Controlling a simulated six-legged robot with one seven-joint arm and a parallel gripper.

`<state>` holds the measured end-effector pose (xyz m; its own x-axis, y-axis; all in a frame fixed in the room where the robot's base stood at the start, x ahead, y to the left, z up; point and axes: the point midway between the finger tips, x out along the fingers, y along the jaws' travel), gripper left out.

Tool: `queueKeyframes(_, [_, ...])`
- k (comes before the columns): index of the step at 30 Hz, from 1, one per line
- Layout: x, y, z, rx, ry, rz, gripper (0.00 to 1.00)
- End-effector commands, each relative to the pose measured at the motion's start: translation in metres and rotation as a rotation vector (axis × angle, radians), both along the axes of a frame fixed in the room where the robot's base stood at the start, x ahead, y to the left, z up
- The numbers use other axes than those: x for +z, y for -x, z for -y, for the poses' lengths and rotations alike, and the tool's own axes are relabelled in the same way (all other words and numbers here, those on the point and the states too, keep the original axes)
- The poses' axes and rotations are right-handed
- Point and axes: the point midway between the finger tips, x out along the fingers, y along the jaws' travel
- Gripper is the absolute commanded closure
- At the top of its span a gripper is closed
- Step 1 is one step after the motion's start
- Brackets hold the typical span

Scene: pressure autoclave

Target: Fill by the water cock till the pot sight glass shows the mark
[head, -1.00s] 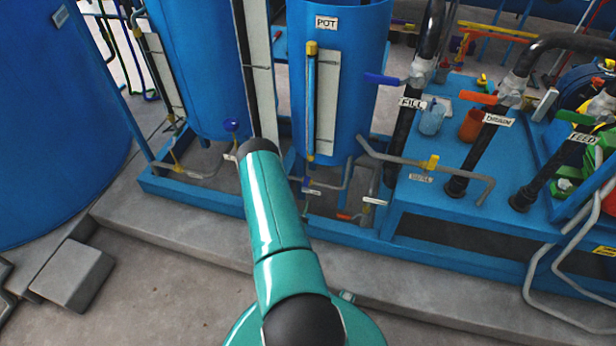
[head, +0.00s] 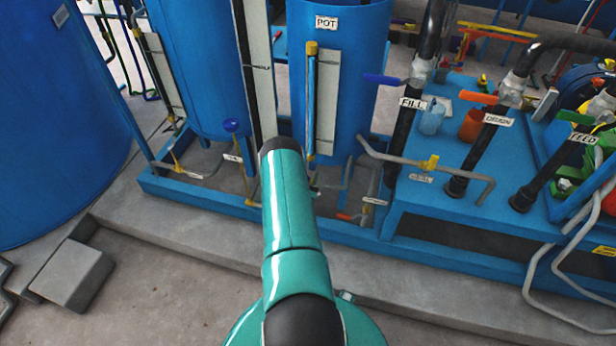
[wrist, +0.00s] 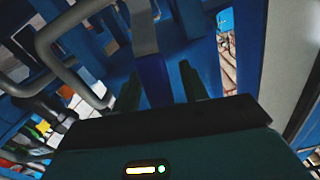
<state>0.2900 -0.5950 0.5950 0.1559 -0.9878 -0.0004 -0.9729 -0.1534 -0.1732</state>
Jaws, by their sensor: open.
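The blue pot (head: 345,85) stands upright in the head view under a POT label. Its slim vertical sight glass (head: 311,105) has a brass top and a pale scale plate (head: 327,100) beside it. I cannot make out a water level or a mark. I cannot read which valve is the water cock. In the wrist view my gripper (wrist: 160,88) is open, with dark green fingers apart. A dark blue piece (wrist: 153,78) shows between them; contact cannot be told.
A blue lever (head: 382,80) is by the FILL pipe (head: 404,130); an orange lever (head: 478,97) is by the DRAIN pipe. A grey bent pipe with a yellow handle (head: 430,163) crosses right of the pot. A concrete step (head: 190,235) runs along the front.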

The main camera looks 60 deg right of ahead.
Motion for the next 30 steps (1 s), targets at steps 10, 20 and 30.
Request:
queueKeyframes(10, [0.000,0.000,0.000,0.000,0.000,0.000,0.94])
queueKeyframes(20, [0.001,-0.006,-0.002,0.004,0.008,-0.045,1.00])
queueKeyframes(30, [0.002,-0.019,-0.003,0.001,0.032,-0.188,1.00])
